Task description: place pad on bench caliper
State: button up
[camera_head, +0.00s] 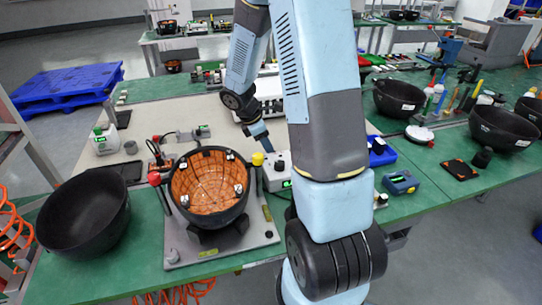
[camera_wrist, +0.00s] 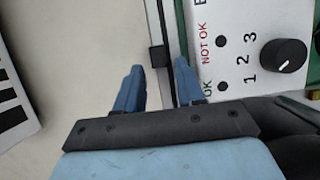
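My gripper (camera_wrist: 159,88) is open in the wrist view, its two blue fingers apart with nothing held between them. A small dark block (camera_wrist: 158,60) lies just beyond the gap, beside a thin rail edge. In the head view my gripper (camera_head: 264,141) is low over the bench, close to a white control box (camera_head: 277,172); my arm hides part of this area. A flat black pad-like square (camera_head: 460,169) lies on the right of the green bench; I cannot tell if it is the task's pad. I cannot pick out the bench caliper with certainty.
A fixture (camera_head: 256,237) holds a bowl with an orange inside (camera_head: 208,185). A black bowl (camera_head: 84,212) stands left of it; more bowls (camera_head: 503,128) stand at right. A blue-grey device (camera_head: 400,182) lies right of my arm. The beige mat (camera_head: 185,112) has clear room.

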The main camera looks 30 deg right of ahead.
jog(key=x, duration=0.4)
jog(key=shift+w+d, duration=0.1)
grip_shut()
